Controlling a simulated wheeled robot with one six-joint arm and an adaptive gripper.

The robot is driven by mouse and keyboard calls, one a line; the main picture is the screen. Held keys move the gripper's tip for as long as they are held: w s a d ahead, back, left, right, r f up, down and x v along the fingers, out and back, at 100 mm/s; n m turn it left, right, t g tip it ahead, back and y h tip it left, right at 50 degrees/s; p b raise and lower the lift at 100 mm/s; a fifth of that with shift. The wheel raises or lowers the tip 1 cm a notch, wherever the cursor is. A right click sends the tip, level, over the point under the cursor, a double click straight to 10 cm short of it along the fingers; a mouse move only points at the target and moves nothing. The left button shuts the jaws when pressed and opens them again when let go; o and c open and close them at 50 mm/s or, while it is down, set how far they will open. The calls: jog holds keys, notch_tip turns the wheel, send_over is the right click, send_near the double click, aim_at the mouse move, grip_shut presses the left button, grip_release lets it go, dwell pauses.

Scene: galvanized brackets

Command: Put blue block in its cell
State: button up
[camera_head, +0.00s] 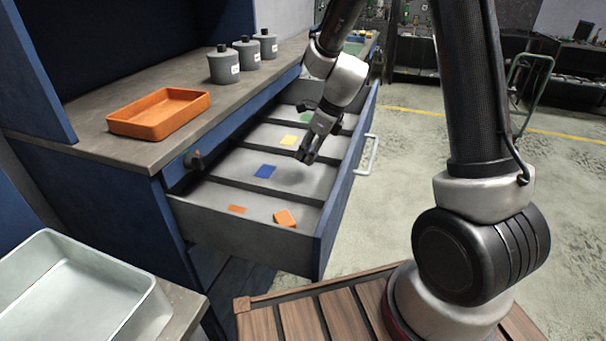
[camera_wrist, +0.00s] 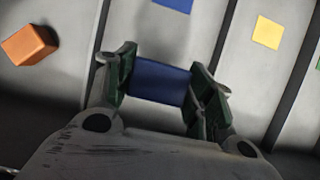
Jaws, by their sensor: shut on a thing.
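My gripper (camera_head: 306,156) hangs over the open drawer (camera_head: 243,222). In the wrist view, my gripper (camera_wrist: 160,85) is shut on the blue block (camera_wrist: 160,81), with a finger on each side. I cannot make out the block in the head view. A flat blue marker (camera_head: 265,171) lies on the floor of one drawer cell; it also shows at the top of the wrist view (camera_wrist: 176,4). In the wrist view the held block appears over this same cell, apart from the marker. A shadow falls on the cell floor.
An orange block (camera_head: 285,218) lies in the nearest cell with an orange marker (camera_head: 236,209). Farther cells have yellow (camera_head: 289,140) and green (camera_head: 306,117) markers. Thin dividers separate the cells. An orange tray (camera_head: 159,113) and grey bottles (camera_head: 223,65) stand on the counter.

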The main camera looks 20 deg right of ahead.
aim_at(304, 179)
notch_tip(304, 179, down, 8)
jog(key=shift+r, duration=0.15)
dwell(0.3)
jog(key=o, duration=1.1)
jog(key=s+d+r+n, duration=0.3)
jog(key=s+r, duration=0.1)
jog(key=r, duration=0.5)
jog(key=s+d+r+n, duration=0.3)
jog(key=r, duration=0.6)
jog(key=s+d+r+n+h, duration=0.1)
jog(key=s+d+r+n, duration=0.2)
jog(key=s+n, duration=0.3)
jog(key=s+d+r+n+t+h, duration=0.1)
jog(key=s+d+r+n, duration=0.2)
jog(key=s+n, duration=0.3)
jog(key=s+d+r+n+h, duration=0.1)
jog(key=s+d+r+n, duration=0.2)
jog(key=s+n, duration=0.3)
jog(key=shift+s+d+r+n+t+h, duration=0.15)
jog(key=shift+s+r, duration=0.1)
jog(key=shift+s, duration=0.35)
jog(key=shift+s+d+r+n+t+h, duration=0.1)
jog(key=shift+s+r, duration=0.15)
jog(key=shift+s, duration=0.4)
jog(key=shift+s+d+r+n+t+h, duration=0.15)
jog(key=shift+s+r, duration=0.1)
jog(key=shift+s, duration=0.35)
jog(key=shift+a, duration=0.15)
